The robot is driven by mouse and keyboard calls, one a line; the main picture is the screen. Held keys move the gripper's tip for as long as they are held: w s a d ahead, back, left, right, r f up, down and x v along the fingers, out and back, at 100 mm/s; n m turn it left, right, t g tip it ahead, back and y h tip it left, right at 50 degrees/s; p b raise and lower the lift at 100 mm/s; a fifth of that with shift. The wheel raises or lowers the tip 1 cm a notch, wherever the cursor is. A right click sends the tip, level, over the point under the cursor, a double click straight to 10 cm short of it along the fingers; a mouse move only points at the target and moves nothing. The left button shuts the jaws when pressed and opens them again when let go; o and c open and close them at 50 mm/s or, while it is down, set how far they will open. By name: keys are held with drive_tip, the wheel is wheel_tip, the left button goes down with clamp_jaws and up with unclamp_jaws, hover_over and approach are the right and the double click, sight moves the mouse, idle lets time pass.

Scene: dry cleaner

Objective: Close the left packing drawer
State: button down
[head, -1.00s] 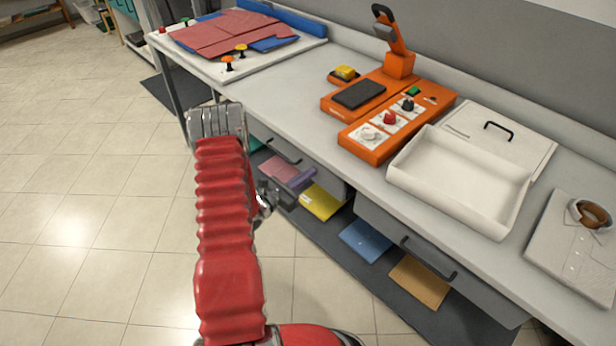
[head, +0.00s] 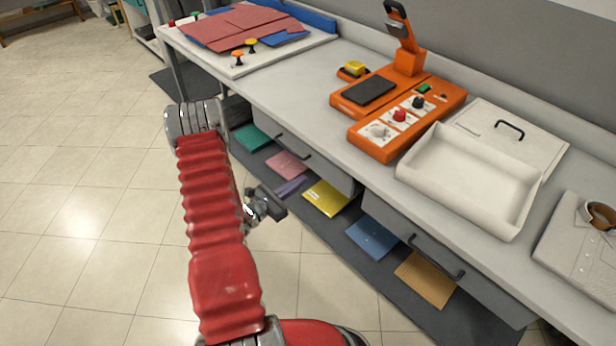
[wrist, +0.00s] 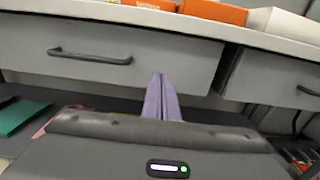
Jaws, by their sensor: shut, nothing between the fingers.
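The left packing drawer (head: 315,158) is a grey front with a dark bar handle (head: 293,148), under the counter. In the wrist view its front (wrist: 135,75) and handle (wrist: 90,56) fill the upper left and middle, and no open gap shows between front and counter edge. My gripper (head: 289,187) is low in front of the drawer and looks apart from it in the head view. In the wrist view its purple fingers (wrist: 161,80) are together and empty, pointing at the lower right part of the drawer front. The drawer's inside is hidden.
A second grey drawer (head: 475,285) is to the right. The counter (head: 300,98) holds an orange machine (head: 390,105), a white tray (head: 465,190) and a folded shirt (head: 580,240). Coloured folders lie on the dark low shelf (head: 345,222). The tiled floor at left is clear.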

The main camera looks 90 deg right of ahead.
drive_tip(key=v, duration=0.6)
idle(0.7)
